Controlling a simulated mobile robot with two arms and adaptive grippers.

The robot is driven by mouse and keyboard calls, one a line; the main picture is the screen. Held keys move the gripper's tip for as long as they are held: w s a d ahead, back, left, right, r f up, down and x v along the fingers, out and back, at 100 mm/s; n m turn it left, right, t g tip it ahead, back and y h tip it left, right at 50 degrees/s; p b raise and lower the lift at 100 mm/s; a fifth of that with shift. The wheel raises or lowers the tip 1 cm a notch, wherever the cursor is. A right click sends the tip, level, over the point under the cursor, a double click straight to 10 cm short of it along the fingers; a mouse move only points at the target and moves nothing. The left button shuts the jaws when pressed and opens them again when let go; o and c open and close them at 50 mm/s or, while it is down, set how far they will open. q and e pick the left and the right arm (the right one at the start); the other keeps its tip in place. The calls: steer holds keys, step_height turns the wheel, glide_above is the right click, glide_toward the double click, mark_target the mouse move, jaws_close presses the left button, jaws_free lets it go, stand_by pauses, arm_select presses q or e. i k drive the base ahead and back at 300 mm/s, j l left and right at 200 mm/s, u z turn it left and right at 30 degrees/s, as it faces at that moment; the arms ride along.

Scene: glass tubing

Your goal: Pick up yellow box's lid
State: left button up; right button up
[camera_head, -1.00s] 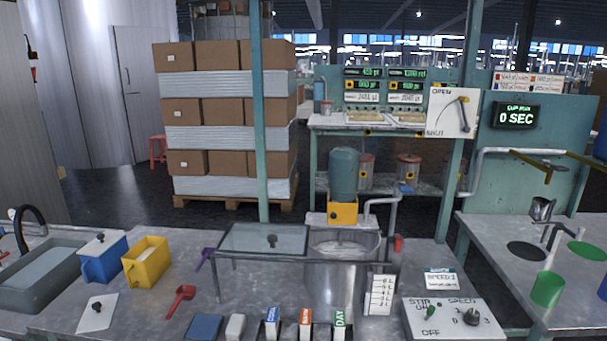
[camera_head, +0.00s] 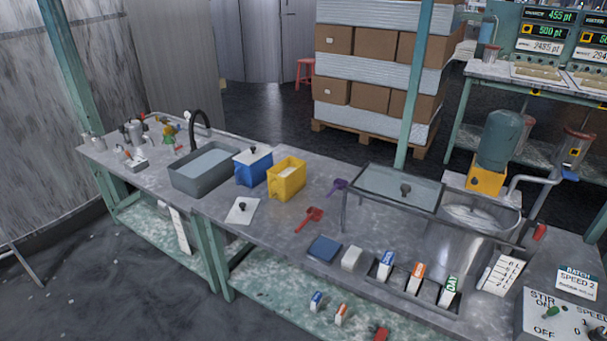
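The yellow box (camera_head: 288,184) stands open on the grey workbench, with pale contents showing inside. A flat whitish square lid with a dark knob (camera_head: 242,211) lies on the bench in front of the boxes, near the front edge. It lies apart from the yellow box, to its left and nearer to me. The blue box (camera_head: 252,172) beside the yellow one has a similar white lid with a knob (camera_head: 253,154) on top. Neither of my grippers shows in this view.
A grey sink (camera_head: 205,170) with a black tap is left of the boxes. A red scoop (camera_head: 309,218), a purple scoop (camera_head: 337,186) and a blue pad (camera_head: 324,248) lie to the right. A glass-topped stand (camera_head: 399,188) and a steel vat (camera_head: 470,228) stand farther right.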

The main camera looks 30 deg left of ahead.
mark_target(242, 212)
steer(key=u, duration=1.3)
steer(key=i+j+z, duration=0.1)
steer(key=z, duration=0.25)
steer(key=i+j+z, duration=0.1)
steer(key=z, duration=0.2)
steer(key=i+j+z, duration=0.15)
steer(key=z, duration=0.2)
